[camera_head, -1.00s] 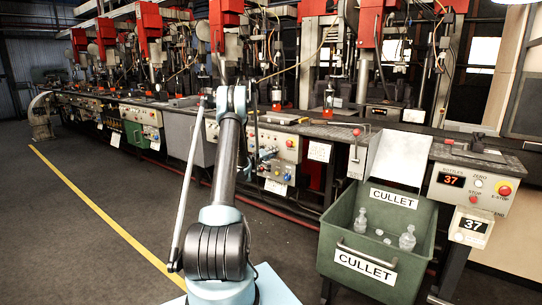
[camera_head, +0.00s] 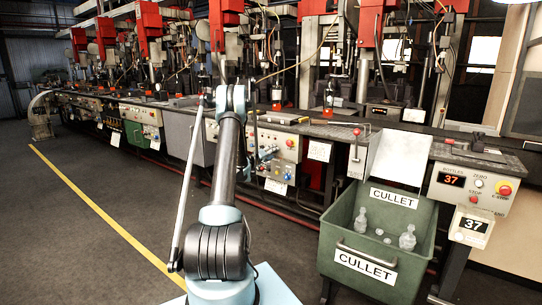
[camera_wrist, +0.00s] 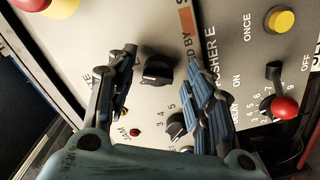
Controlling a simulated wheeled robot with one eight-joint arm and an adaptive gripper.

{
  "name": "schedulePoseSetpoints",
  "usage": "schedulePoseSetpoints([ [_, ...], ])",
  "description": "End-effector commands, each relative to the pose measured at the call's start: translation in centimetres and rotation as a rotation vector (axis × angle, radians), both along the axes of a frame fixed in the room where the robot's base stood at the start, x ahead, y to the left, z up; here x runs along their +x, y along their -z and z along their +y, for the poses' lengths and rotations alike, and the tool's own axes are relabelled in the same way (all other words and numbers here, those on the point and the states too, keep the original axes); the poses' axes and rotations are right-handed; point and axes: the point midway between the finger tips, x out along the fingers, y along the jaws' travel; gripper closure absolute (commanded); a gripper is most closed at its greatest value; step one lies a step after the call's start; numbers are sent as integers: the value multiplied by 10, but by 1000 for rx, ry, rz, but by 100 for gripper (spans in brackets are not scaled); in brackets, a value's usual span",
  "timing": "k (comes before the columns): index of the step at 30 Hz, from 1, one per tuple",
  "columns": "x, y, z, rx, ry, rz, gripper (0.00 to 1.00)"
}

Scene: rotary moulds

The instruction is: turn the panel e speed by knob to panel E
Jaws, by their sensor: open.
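The control panel (camera_wrist: 222,22) fills the wrist view, tilted, with partly covered lettering that reads "D BY" and "SHER E". A black knob (camera_wrist: 157,70) lies between the two fingers of my gripper (camera_wrist: 160,80), which is open. I cannot tell whether the fingers touch it. A second black knob (camera_wrist: 177,126), with numbers 3, 4 and 5 by it, sits below, close to the right finger, which covers part of its surroundings. In the head view, my gripper (camera_head: 266,152) is small in front of a panel (camera_head: 281,142) on the machine row.
A red-balled lever (camera_wrist: 285,107) and a yellow button (camera_wrist: 281,20) are on the panel's right. A small red light (camera_wrist: 135,133) is by the left finger. A green cullet bin (camera_head: 340,222) stands right of my arm. The floor at left is clear.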

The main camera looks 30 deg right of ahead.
Motion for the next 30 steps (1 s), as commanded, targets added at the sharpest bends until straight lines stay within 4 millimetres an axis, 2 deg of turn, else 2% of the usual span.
schedulePoseSetpoints([
  [15,-33,1,84,1,-3,0,52],
  [22,-41,1,103,0,-1,0,52],
  [30,-43,1,106,1,-1,0,52],
])
